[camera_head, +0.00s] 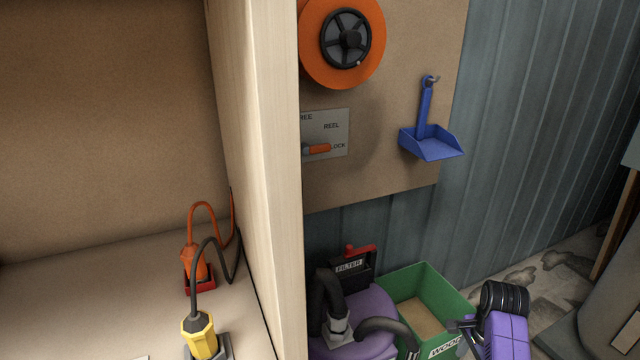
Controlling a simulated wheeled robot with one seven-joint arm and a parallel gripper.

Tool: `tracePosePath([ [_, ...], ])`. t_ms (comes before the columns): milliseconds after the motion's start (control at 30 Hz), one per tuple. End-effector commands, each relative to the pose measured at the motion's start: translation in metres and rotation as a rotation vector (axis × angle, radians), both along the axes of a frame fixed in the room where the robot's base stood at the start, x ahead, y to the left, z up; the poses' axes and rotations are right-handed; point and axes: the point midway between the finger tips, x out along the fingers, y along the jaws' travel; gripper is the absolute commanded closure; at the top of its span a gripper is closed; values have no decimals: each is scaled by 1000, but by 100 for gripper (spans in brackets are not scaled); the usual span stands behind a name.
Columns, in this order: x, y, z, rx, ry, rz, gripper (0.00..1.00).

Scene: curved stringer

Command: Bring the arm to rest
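What my gripper holds, if anything, does not show.
A pale upright panel (275,180) divides the view. Left of it, an orange plug (196,265) and a yellow plug (201,335) stand on a surface. Right are an orange reel (312,70), blue dustpan (435,145), purple filter machine (370,310), green box (445,290) and purple-black device (508,335).

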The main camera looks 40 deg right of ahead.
Motion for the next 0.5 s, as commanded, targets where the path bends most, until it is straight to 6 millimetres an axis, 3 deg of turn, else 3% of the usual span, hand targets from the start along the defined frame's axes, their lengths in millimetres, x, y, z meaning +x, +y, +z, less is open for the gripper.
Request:
tracePosePath([
  [300, 32, -45, 26, -234, -117, 157, 47],
  [500, 50, -61, 48, -466, -178, 334, 47],
])
